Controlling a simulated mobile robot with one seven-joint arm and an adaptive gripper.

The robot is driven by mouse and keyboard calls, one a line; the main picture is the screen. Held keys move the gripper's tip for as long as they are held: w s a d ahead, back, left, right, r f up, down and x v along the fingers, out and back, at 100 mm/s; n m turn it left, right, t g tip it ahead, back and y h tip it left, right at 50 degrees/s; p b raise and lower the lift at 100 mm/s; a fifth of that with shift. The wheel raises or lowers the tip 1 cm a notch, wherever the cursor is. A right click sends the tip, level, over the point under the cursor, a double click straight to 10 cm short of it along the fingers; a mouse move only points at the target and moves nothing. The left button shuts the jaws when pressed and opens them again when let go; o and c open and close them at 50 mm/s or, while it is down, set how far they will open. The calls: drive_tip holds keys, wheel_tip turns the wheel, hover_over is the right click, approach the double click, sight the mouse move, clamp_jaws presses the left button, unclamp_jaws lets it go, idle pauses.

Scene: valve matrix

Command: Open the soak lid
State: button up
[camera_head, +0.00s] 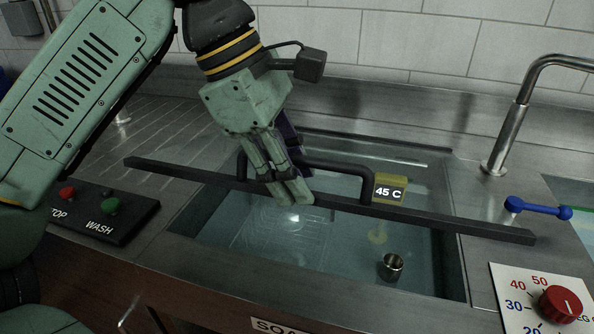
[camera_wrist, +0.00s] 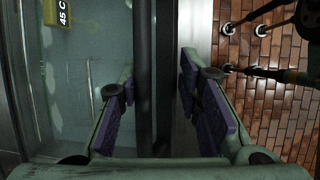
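The soak basin (camera_head: 455,240) is a sunken sink of clear water. A long dark bar (camera_head: 450,222) lies slantwise across it, overhanging both sides. A black tubular handle (camera_head: 335,168) stands on the bar, with bent ends. I cannot tell whether a clear lid pane lies behind the bar. In the wrist view my gripper (camera_wrist: 155,95) is open, with purple finger pads on either side of the dark handle (camera_wrist: 143,60). Gaps show between pads and handle.
A yellow "45 C" display (camera_head: 390,189) sits beside the handle's right end. A metal cup (camera_head: 390,266) is in the basin. A faucet (camera_head: 515,115), blue lever (camera_head: 538,208) and red dial (camera_head: 560,303) are at right. A STOP/WASH button box (camera_head: 100,212) is at left.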

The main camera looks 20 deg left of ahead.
drive_tip(key=p+v, duration=0.3)
drive_tip(key=w+p+v, duration=0.1)
drive_tip(key=p+v, duration=0.2)
drive_tip(key=w+p+v, duration=0.1)
drive_tip(key=p+v, duration=0.1)
drive_tip(key=v, duration=0.2)
drive_tip(key=shift+w+r+p, duration=0.1)
drive_tip(key=shift+r+p, duration=0.1)
drive_tip(key=shift+p, duration=0.2)
drive_tip(key=shift+w+a+r, duration=0.1)
drive_tip(key=shift+a+r, duration=0.15)
drive_tip(key=shift+r, duration=0.2)
drive_tip(key=shift+w+a+r, duration=0.1)
drive_tip(key=shift+a+r, duration=0.15)
drive_tip(key=shift+r, duration=0.2)
drive_tip(key=shift+c, duration=0.5)
